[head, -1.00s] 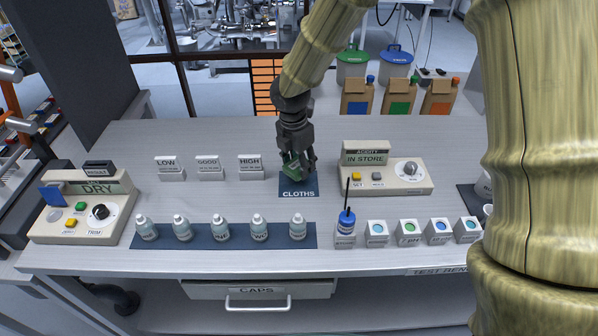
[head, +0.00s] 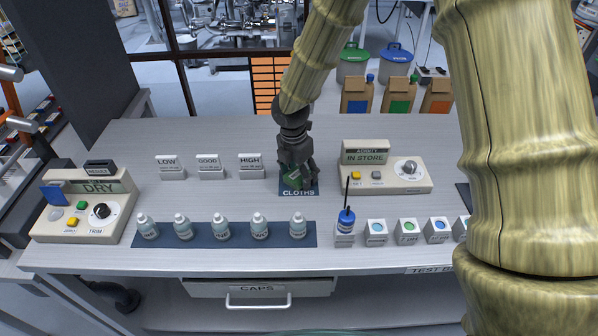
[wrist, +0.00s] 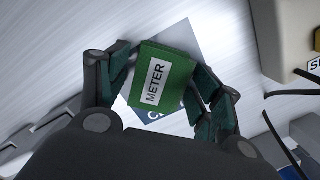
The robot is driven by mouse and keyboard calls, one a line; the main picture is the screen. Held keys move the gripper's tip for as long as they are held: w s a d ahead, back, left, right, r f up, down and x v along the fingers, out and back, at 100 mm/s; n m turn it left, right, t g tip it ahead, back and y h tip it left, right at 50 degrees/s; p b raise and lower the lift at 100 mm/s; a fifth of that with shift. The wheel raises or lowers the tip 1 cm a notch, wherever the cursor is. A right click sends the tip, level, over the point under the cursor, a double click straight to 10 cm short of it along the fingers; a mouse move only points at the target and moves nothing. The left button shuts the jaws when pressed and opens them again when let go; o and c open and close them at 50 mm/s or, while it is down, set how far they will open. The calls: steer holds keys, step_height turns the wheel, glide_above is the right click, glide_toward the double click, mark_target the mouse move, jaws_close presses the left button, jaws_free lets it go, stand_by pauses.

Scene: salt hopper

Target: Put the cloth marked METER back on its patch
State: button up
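The green cloth marked METER (wrist: 160,82) is between the fingers of my gripper (wrist: 162,90) in the wrist view, with finger pads against both its sides. The dark blue patch marked CLOTHS (head: 299,192) lies on the bench directly under my gripper (head: 296,180) in the head view. In the wrist view a corner of the patch (wrist: 185,38) shows behind the cloth. The cloth is low over the patch; I cannot tell whether it touches it. The fingers hide most of the cloth in the head view.
The ACIDITY meter box (head: 385,178) stands close to the right. The HIGH sign (head: 251,167) is to the left.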

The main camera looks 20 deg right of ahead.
mark_target(295, 177)
steer(key=shift+r, duration=0.1)
step_height(295, 177, up, 12)
steer(key=a+b, duration=0.1)
steer(key=shift+s, duration=0.35)
stand_by(0.3)
